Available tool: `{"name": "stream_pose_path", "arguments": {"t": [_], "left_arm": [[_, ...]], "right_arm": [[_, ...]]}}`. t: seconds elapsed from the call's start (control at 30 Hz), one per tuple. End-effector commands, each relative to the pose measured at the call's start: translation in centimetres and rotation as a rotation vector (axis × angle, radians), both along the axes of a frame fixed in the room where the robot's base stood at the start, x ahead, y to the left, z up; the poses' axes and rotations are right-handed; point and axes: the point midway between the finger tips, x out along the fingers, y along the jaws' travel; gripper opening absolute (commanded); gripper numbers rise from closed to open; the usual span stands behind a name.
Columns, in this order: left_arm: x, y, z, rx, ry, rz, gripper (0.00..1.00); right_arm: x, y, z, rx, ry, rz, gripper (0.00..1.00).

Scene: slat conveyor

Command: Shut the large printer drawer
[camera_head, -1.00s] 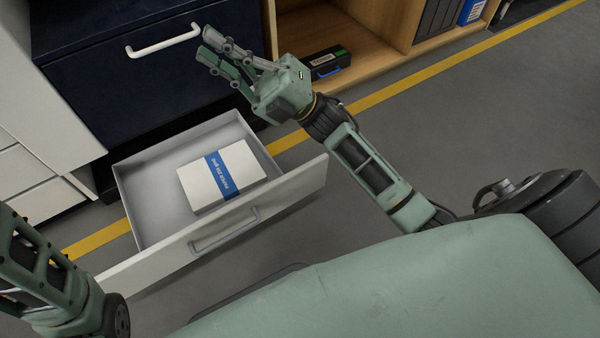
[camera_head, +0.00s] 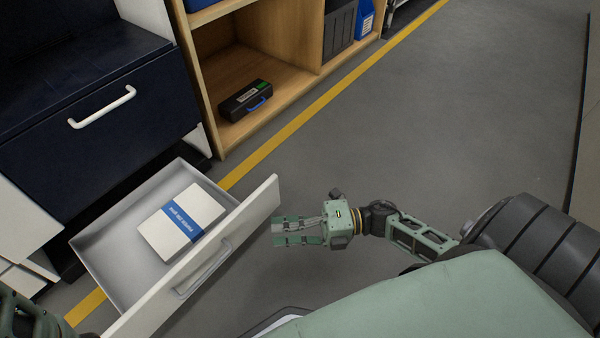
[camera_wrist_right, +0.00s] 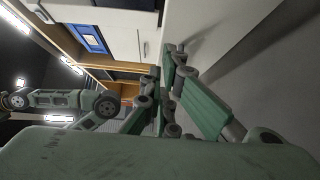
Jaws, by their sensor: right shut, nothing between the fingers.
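The large printer drawer (camera_head: 113,248) is pulled open below the dark blue printer cabinet. Its white front panel (camera_head: 245,222) carries a grey bar handle (camera_head: 203,268). A paper pack with a blue band (camera_head: 181,223) lies inside the drawer. My right gripper (camera_head: 280,231) is shut and empty, just outside the front panel near its right end, with its fingers pointing toward the panel. In the right wrist view the fingers (camera_wrist_right: 172,90) show beside a white panel. Only part of my left arm shows at the bottom left; its gripper is out of frame.
A white handle (camera_head: 102,107) is on the closed dark blue front (camera_head: 110,125) above the drawer. A wooden shelf (camera_head: 290,85) with a black case (camera_head: 247,101) stands behind. The grey floor right of the yellow line (camera_head: 330,107) is clear.

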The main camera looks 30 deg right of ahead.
Motion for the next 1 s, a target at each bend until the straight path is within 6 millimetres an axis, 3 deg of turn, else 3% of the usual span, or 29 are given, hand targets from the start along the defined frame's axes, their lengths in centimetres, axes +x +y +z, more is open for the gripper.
{"name": "stream_pose_path", "arguments": {"t": [0.13, 0.4, 1.0], "left_arm": [[-0.4, 0.0, -1.5, 0.000, -0.010, 0.000, 0.42], [-0.4, 0.0, -3.6, 0.000, -0.010, 0.000, 0.42], [-0.4, 0.0, -3.5, 0.001, -0.011, 0.000, 0.42]], "right_arm": [[1.5, 2.9, -0.3, 0.002, -0.005, 0.002, 0.00], [4.7, 3.9, -0.2, 0.001, -0.002, 0.001, 0.00], [5.3, 4.3, 0.1, 0.001, 0.000, 0.000, 0.00]]}}
